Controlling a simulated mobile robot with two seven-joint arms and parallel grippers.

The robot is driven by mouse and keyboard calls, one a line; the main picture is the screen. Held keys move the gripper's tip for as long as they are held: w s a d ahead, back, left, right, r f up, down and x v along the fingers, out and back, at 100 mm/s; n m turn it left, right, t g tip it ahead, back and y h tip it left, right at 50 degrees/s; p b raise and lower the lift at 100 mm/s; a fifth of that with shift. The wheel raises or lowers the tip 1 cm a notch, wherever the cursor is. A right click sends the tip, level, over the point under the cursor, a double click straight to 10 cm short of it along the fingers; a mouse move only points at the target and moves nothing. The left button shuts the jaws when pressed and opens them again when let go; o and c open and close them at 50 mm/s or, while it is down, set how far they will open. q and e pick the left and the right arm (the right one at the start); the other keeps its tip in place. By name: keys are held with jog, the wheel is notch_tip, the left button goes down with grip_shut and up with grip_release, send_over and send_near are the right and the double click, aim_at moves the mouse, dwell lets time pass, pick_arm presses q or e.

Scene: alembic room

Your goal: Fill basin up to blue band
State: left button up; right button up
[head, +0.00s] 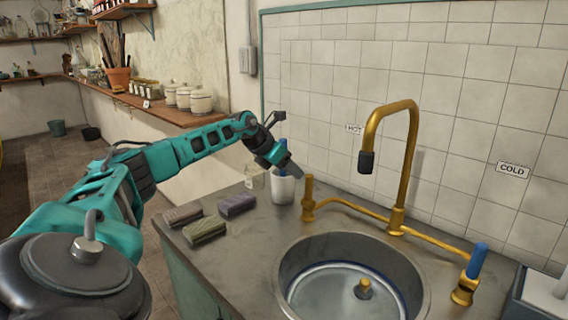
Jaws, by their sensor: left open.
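The round metal basin (414,280) is sunk into the counter. A blue band (318,269) runs around its inner wall, low down. A brass plug or drain fitting (363,289) sits at its bottom. I cannot tell whether water lies in it. The brass faucet (408,150) arches over the back with a dark tip and no visible stream. The brass hot handle (308,192) is at its left, the blue cold handle (477,261) at its right. My left gripper (284,148) is open and empty above the counter's back left, up and left of the hot handle. My right gripper is out of view.
A white cup (284,190) with a blue-handled item stands under my left gripper, beside a glass jar (254,178). Several sponges (205,229) lie left of the basin. HOT and COLD labels (513,170) are on the tiled wall. A dark crate (515,305) stands at right.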

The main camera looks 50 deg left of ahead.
pick_arm(q)
jog(key=shift+v, duration=1.15)
